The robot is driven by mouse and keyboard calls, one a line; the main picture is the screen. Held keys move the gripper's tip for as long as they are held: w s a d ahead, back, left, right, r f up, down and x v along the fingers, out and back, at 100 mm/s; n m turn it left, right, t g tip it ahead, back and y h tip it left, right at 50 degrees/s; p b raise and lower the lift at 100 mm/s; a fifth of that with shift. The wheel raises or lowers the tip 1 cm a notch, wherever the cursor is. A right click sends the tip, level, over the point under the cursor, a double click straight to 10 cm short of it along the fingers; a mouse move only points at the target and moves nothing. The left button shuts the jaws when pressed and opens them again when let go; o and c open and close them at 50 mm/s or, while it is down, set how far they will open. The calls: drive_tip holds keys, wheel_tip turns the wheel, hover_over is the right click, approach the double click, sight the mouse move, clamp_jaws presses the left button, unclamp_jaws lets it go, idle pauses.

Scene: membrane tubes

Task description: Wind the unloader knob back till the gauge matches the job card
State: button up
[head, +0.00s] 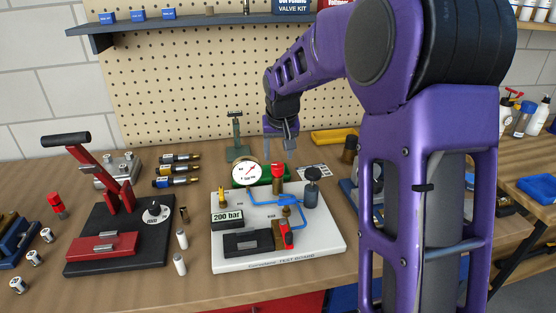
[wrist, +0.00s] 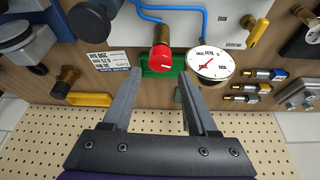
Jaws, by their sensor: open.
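The red unloader knob (head: 278,171) stands on the white test board (head: 325,242); in the wrist view the knob (wrist: 161,57) lies just beyond and between my fingertips. The round white gauge (head: 246,174) is beside it; its red needle shows in the wrist view (wrist: 209,63), but the value is too small to read. A plate reading "200 bar" (head: 227,217) is on the board. A white printed card (head: 315,170) lies behind the board; its print is mostly illegible. My gripper (head: 284,146) is open and empty above the knob, also in the wrist view (wrist: 159,79).
Blue pipes and a dark-topped cylinder (head: 312,186) sit right of the knob. A second red handle (head: 286,235) is at the board's front. A green tray (head: 270,180) is behind the board. A red-levered press (head: 118,215) stands left. The pegboard (head: 180,80) rises behind.

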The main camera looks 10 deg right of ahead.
drive_tip(key=p+v, duration=0.1)
drive_tip(key=v, duration=1.1)
drive_tip(key=shift+r, duration=0.1)
